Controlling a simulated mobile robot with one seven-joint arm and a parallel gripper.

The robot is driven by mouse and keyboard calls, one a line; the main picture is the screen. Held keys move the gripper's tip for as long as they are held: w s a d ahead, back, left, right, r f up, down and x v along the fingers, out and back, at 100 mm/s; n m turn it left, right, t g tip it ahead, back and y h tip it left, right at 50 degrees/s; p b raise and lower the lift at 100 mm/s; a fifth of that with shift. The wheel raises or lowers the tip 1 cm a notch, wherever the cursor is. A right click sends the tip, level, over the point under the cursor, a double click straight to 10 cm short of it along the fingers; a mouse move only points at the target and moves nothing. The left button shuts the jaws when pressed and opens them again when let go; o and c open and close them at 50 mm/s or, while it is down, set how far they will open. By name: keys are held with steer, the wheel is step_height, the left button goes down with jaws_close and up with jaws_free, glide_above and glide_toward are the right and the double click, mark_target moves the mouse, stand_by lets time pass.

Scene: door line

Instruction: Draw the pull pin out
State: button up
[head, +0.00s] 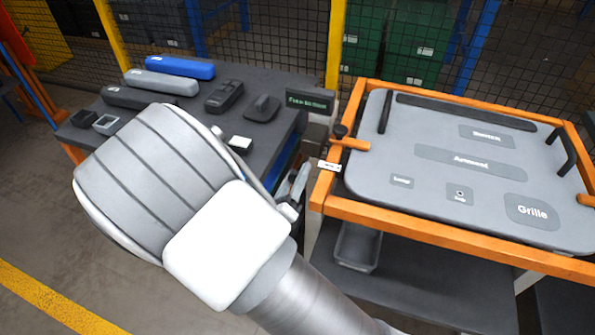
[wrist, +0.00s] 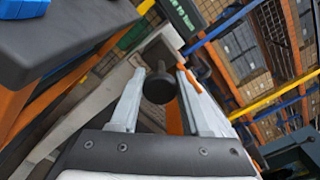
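The pull pin shows as a round black knob (head: 340,131) at the left corner of the orange frame, beside a short orange tab. In the wrist view the knob (wrist: 159,87) sits between my two fingers in the picture, its stem running up to a grey-brown block behind it. My gripper (wrist: 160,72) is open, with a clear gap on each side of the knob and nothing held. In the head view my gripper (head: 293,192) is mostly hidden behind my arm, below and left of the knob and apart from it.
The orange frame (head: 430,230) holds a grey door panel (head: 410,150) with labels and black handles. A dark table (head: 270,145) on the left carries a blue case (head: 180,68), grey cases and small parts. A grey bin (head: 357,247) stands under the frame. Mesh fencing stands behind.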

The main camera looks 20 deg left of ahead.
steer(key=o, duration=0.4)
steer(key=shift+s, duration=0.15)
steer(key=shift+o, duration=0.2)
steer(key=s+a, duration=0.1)
steer(key=s, duration=1.6)
steer(key=shift+s+a+p, duration=0.2)
steer(key=shift+p, duration=0.25)
